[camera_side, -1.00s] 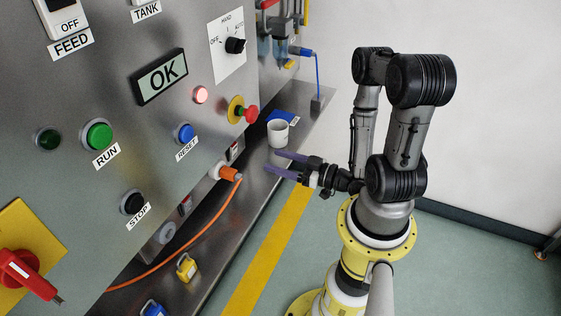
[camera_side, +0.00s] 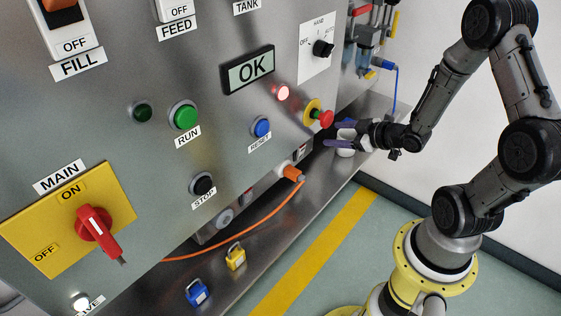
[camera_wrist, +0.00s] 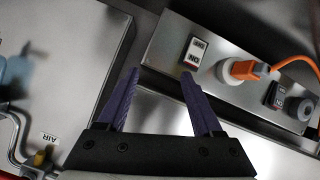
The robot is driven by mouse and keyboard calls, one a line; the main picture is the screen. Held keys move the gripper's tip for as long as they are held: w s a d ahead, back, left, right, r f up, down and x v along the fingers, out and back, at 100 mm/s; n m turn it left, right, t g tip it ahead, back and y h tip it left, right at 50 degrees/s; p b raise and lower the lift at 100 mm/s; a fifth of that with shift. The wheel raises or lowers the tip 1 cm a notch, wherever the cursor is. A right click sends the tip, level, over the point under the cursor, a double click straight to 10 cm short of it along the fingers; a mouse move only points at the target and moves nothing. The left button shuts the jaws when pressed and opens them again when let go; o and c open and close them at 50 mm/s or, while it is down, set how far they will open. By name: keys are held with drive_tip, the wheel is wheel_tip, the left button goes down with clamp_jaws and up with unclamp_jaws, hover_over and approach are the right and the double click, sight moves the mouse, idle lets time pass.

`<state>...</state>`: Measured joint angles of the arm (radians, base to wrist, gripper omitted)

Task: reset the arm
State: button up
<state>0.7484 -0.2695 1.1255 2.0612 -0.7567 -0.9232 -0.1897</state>
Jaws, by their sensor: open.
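My gripper (camera_side: 330,135) has two purple fingers, apart and empty. In the side view it is level with the lower right of the steel control panel, just below the red emergency stop button (camera_side: 326,119), pointing left. A white cup (camera_side: 346,150) on the steel ledge is partly hidden behind the gripper. Whether the fingers touch anything cannot be told. In the wrist view the open fingers (camera_wrist: 159,73) frame bare metal, with nothing between them. My arm is bent, with its links rising high at the right.
The panel carries the blue RESET button (camera_side: 261,127), green RUN button (camera_side: 185,116) and red MAIN handle (camera_side: 97,229). An orange plug (camera_side: 291,173) with its cable sticks out below. Yellow (camera_side: 235,257) and blue (camera_side: 198,292) padlocks lie on the ledge. Floor before the ledge is clear.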

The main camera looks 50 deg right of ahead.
drive_tip(key=s+a+r+m+g+h, duration=0.1)
drive_tip(key=s+a+r+g, duration=0.15)
drive_tip(key=r, duration=0.45)
drive_tip(key=s+a+r+m+g+h, duration=0.1)
drive_tip(key=s+r+h, duration=0.15)
drive_tip(key=r, duration=0.35)
drive_tip(key=s+a+r+g+y, duration=0.1)
drive_tip(key=s+a+r+y, duration=0.1)
drive_tip(key=s+a, duration=0.4)
drive_tip(key=s+a+r+m+g+y, duration=0.1)
drive_tip(key=s+a+r+g+y, duration=0.1)
drive_tip(key=s+a, duration=0.4)
drive_tip(key=shift+s, duration=0.5)
